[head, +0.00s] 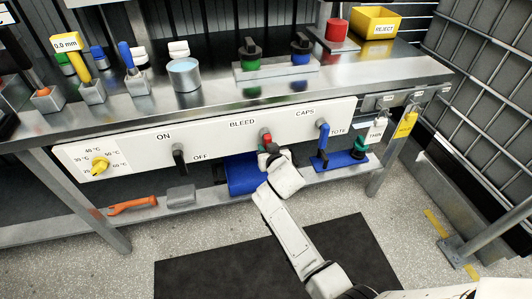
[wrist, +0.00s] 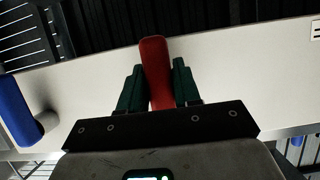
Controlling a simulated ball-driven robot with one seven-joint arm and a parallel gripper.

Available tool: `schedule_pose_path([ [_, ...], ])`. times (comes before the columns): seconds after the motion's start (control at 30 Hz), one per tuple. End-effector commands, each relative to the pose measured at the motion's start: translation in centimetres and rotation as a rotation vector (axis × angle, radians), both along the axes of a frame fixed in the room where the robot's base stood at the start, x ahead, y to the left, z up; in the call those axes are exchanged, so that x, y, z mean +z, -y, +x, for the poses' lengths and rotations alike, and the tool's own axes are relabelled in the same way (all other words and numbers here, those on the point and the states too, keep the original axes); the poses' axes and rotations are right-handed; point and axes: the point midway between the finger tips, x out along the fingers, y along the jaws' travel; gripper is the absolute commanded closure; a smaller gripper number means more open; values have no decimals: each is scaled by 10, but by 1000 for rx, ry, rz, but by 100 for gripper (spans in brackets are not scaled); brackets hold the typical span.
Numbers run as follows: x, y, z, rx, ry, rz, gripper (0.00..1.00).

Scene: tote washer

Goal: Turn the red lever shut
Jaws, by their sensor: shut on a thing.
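The red lever (head: 265,134) is on the white panel under the label BLEED, near the middle of the bench front. In the wrist view the red lever (wrist: 155,70) stands between the two green fingers, tilted slightly. My gripper (head: 270,148) is at the lever from the front and below; in the wrist view my gripper (wrist: 158,88) is shut on it, one finger on each side. The lever's lower part and pivot are hidden behind the fingers and the gripper body.
On the same panel are a black ON/OFF lever (head: 179,158), a blue lever (head: 322,138) and a yellow dial (head: 99,165). The floor with a black mat (head: 215,270) is clear.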

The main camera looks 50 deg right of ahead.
Motion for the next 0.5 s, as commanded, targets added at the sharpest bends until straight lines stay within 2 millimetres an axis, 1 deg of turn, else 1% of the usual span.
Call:
schedule_pose_path([
  [0.03,-3,0,-1,0,-9,-7,100],
  [0.5,-1,1,-1,1,-22,-25,100],
])
